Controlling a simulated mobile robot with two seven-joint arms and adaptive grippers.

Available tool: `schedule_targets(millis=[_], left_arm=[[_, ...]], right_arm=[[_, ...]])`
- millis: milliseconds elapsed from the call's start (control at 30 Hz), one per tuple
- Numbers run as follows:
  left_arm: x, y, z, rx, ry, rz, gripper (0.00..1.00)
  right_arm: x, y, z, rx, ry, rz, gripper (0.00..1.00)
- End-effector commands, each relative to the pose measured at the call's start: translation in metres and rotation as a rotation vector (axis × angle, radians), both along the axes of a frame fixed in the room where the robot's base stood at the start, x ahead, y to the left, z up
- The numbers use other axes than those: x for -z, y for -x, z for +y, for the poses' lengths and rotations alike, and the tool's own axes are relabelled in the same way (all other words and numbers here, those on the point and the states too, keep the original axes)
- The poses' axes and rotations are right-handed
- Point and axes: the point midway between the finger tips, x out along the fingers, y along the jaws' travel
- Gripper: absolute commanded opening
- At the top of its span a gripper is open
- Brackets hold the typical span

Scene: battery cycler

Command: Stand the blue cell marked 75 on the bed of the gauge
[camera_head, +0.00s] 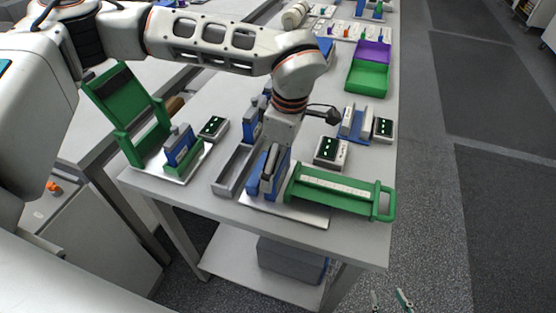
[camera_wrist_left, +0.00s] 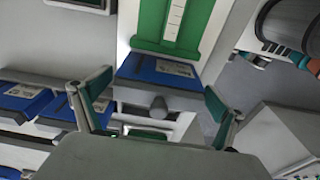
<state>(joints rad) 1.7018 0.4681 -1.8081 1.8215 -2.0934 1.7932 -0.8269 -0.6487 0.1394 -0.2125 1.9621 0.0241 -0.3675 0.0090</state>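The gauge is a green frame with a pale scale (camera_head: 338,186) on a white plate (camera_head: 302,212); its green part also shows in the left wrist view (camera_wrist_left: 205,30). A blue cell (camera_head: 283,166) stands upright at the gauge's left end, partly hidden by my left gripper (camera_head: 270,172). My right gripper (camera_head: 390,299) shows only as two fingertips, apart and empty, at the bottom edge.
A grey channel tray (camera_head: 233,170) lies left of the gauge. Further left, a green holder (camera_head: 125,100) has a blue cell (camera_head: 178,146) beside it. Display boxes (camera_head: 331,152) (camera_head: 213,128) stand behind. Another blue-cell station (camera_head: 353,124) and a green bin (camera_head: 368,78) are further back.

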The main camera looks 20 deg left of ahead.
Motion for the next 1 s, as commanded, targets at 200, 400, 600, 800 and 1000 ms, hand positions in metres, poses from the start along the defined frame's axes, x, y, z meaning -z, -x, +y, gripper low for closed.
schedule_targets(millis=[200, 400, 600, 800, 1000], left_arm=[[0.0, 0.0, 0.0, 0.0, 0.0, 0.0, 1.0], [-0.007, 0.0, -0.001, -0.001, 0.0, -0.002, 1.0], [-0.038, -0.001, -0.005, 0.001, 0.001, -0.006, 1.0], [-0.079, -0.001, -0.009, 0.0, 0.0, -0.005, 1.0], [-0.11, 0.0, -0.013, -0.001, 0.0, -0.003, 1.0]], right_arm=[[0.001, 0.001, 0.0, 0.0, 0.001, 0.002, 0.4], [-0.001, 0.0, 0.0, 0.0, 0.001, 0.002, 0.4], [0.003, 0.001, 0.0, 0.0, 0.001, 0.002, 0.4], [0.006, 0.001, 0.0, 0.0, 0.001, 0.002, 0.4], [0.006, 0.001, 0.0, 0.001, 0.0, 0.002, 0.4]])
